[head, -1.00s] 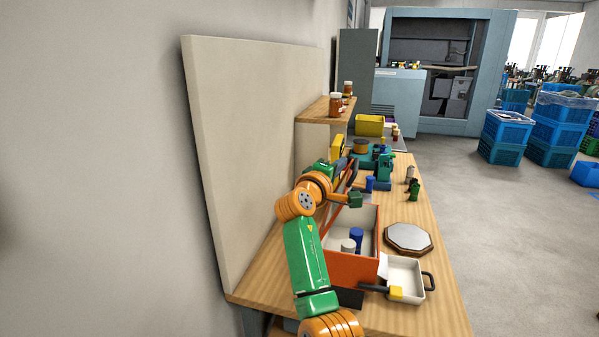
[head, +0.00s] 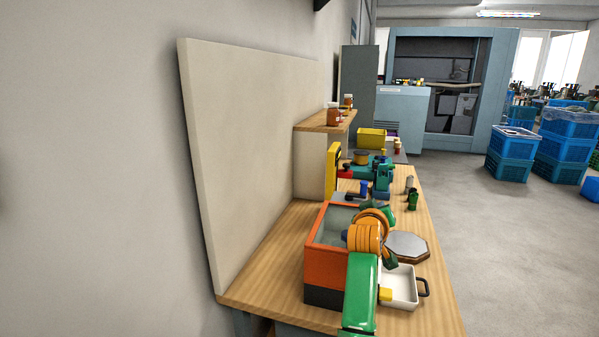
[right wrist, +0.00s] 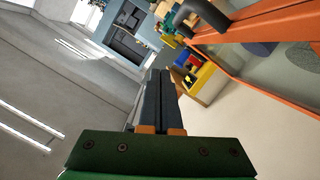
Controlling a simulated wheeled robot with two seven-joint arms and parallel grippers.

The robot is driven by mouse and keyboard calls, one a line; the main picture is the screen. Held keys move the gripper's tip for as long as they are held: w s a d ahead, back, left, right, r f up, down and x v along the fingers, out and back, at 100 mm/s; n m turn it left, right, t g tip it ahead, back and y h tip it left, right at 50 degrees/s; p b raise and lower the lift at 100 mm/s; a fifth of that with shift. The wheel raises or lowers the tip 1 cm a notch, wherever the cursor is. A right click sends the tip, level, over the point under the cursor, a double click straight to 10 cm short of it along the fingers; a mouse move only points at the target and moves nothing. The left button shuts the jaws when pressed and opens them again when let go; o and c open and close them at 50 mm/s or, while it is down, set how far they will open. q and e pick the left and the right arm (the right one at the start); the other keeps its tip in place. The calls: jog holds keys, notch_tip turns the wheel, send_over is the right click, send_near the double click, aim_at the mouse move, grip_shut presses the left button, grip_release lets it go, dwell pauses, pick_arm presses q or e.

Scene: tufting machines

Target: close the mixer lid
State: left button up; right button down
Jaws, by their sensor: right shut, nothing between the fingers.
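The mixer is an orange box with a dark base (head: 325,268) at the table's near end. Its lid has an orange frame and a grey, see-through pane (head: 332,222). The lid appears to lie down over the box; I cannot tell whether it is fully flush. In the right wrist view the lid frame (right wrist: 262,22) crosses the upper right, with a dark handle (right wrist: 203,14). My right gripper (head: 391,261) is shut and empty, at the right side of the box, apart from the handle. Its dark fingers also show in the right wrist view (right wrist: 160,92). My right arm hides part of the lid.
A white tray (head: 402,287) and an octagonal plate (head: 408,246) lie right of the box. Behind stand a teal machine (head: 381,173), small green bottles (head: 413,199) and a yellow bin (head: 372,138). A beige panel (head: 250,150) borders the left.

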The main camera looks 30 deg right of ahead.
jog(key=shift+s+d+f+m+t+y+b, duration=0.1)
jog(key=shift+s+d+f+m+y+b, duration=0.25)
jog(key=shift+f, duration=0.55)
jog(key=shift+s+f+m+t+b, duration=0.1)
jog(key=shift+f+m+b, duration=0.2)
jog(key=shift+f+m, duration=0.5)
jog(key=shift+s+d+f+m+t+y+b, duration=0.15)
jog(key=shift+f+m+b, duration=0.15)
jog(key=shift+f, duration=0.75)
